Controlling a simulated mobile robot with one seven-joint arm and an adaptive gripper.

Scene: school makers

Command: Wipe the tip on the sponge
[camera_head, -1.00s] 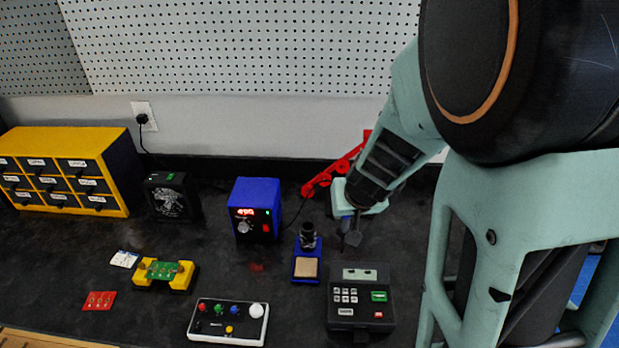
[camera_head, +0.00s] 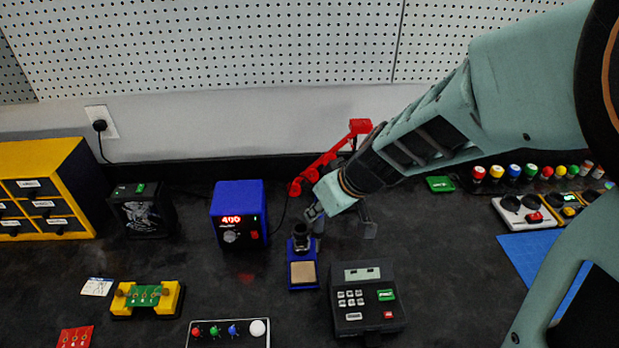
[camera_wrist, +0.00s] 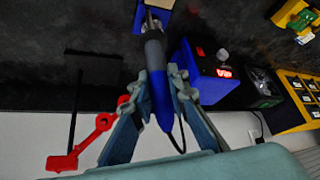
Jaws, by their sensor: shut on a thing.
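My gripper (camera_head: 316,214) is just above and behind the small blue stand (camera_head: 290,279), at the stand's dark holder (camera_head: 301,236). In the wrist view my gripper (camera_wrist: 155,88) is shut on the blue-and-grey handle of a soldering iron (camera_wrist: 157,75). The iron points away from the gripper toward the stand, and its cable trails from the back end. The tan sponge (camera_head: 303,272) lies in the front of the stand, in front of the holder. The iron's tip is hard to make out, and I cannot tell whether it is inside the holder.
A blue soldering station (camera_head: 238,198) with a lit red display stands to the left. A dark keypad device (camera_head: 367,300) is close right of the stand. A red jointed arm (camera_head: 325,168) is behind the gripper. A yellow board holder (camera_head: 172,298) stands at left.

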